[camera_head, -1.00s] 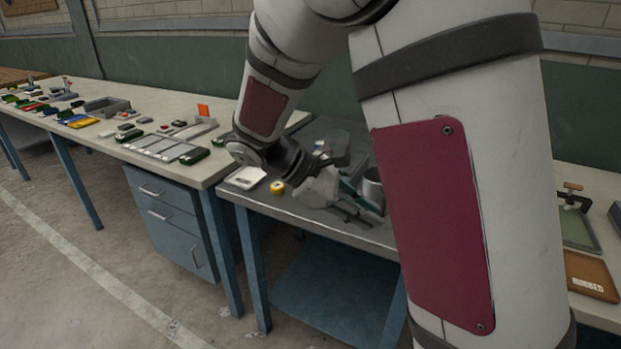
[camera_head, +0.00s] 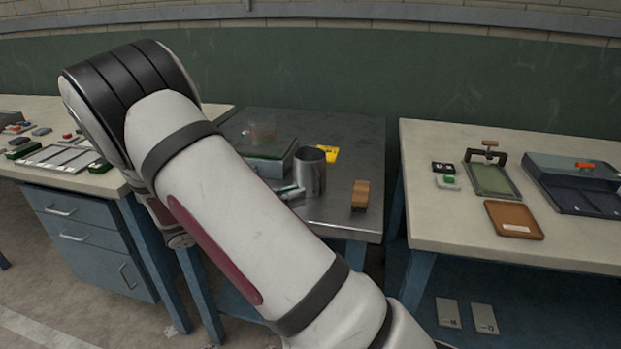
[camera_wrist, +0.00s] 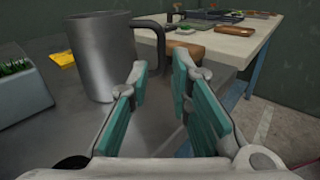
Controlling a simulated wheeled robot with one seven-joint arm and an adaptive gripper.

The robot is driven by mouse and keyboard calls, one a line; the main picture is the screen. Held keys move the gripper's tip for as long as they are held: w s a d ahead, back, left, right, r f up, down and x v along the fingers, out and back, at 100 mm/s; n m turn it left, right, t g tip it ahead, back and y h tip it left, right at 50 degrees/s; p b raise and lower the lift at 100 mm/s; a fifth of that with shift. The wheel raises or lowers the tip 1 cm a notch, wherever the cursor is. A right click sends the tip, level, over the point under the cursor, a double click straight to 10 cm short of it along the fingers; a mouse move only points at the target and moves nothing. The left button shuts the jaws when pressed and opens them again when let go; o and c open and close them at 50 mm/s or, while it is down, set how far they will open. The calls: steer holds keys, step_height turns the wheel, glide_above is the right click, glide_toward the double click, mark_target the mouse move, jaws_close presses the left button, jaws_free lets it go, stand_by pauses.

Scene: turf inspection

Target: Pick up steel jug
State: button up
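The steel jug (camera_head: 310,173) stands upright on the dark metal table, right of my arm in the head view. In the wrist view the jug (camera_wrist: 104,58) is large at upper left, its curved handle pointing right. My gripper (camera_wrist: 160,72) is open, with teal pads on both fingers. The lower part of the handle appears in line with the gap between the fingertips. I cannot tell whether they touch it. In the head view my arm hides most of the gripper; only a bit of teal shows beside the jug's base.
A tray with green turf (camera_head: 268,152) stands left of the jug, a yellow card (camera_head: 327,153) behind it. A brown block (camera_head: 360,195) stands to its right near the table edge. A pale bench (camera_head: 430,215) with trays and tools is farther right, across a gap.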

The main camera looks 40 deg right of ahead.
mark_target(319, 192)
steer(key=d, duration=0.2)
steer(key=s+d, duration=0.1)
steer(key=d, duration=0.4)
steer(key=shift+s+d+r+b, duration=0.1)
steer(key=shift+s+d+b, duration=0.05)
steer(key=shift+s+b, duration=0.15)
jaws_close()
